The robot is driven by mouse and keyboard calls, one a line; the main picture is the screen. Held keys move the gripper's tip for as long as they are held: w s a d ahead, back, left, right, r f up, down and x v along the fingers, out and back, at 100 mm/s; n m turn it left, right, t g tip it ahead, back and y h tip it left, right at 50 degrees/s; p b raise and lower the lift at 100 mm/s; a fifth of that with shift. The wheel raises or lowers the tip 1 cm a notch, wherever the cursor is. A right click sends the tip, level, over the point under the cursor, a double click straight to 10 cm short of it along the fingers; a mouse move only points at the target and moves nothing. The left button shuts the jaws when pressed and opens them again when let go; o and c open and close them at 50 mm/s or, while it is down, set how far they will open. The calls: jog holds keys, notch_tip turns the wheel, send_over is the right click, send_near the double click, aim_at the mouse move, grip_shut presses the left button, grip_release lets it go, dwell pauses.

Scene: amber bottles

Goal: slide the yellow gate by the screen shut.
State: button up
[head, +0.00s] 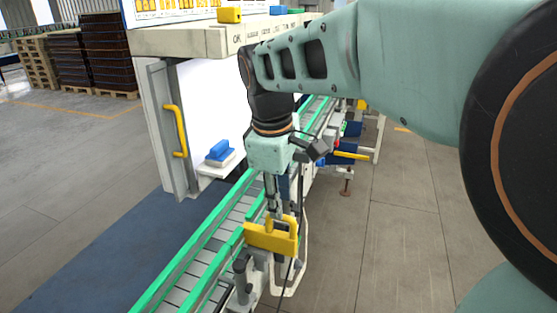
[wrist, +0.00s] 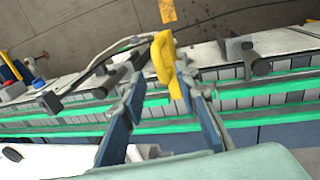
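A yellow gate plate with a raised handle (head: 272,236) stands at the near side of the conveyor, below my gripper (head: 271,205). The yellow piece also shows in the wrist view (wrist: 163,58), reaching between the fingertips and closer to the right finger. My gripper (wrist: 159,80) points down with its fingers apart; whether either finger touches the yellow piece I cannot tell. The screen (head: 170,8) is at the top of the head view, cut off by the frame edge. My arm hides part of the conveyor behind the gripper.
The green-railed conveyor (head: 205,240) runs from lower left to upper right. A white cabinet (head: 155,125) with a yellow bar handle (head: 176,131) stands at left. A blue-handled block (head: 220,152) sits on its ledge. Posts and a hose are near the gate. Floor at right is clear.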

aim_at(269, 230)
jog(key=shift+w+d+f+b, duration=0.1)
jog(key=shift+w+f+b, duration=0.1)
jog(key=shift+f+b, duration=0.65)
jog(key=shift+w+d+f+b, duration=0.15)
jog(key=shift+f+b, duration=0.35)
jog(key=shift+f, duration=0.6)
jog(key=shift+a, duration=0.1)
grip_shut()
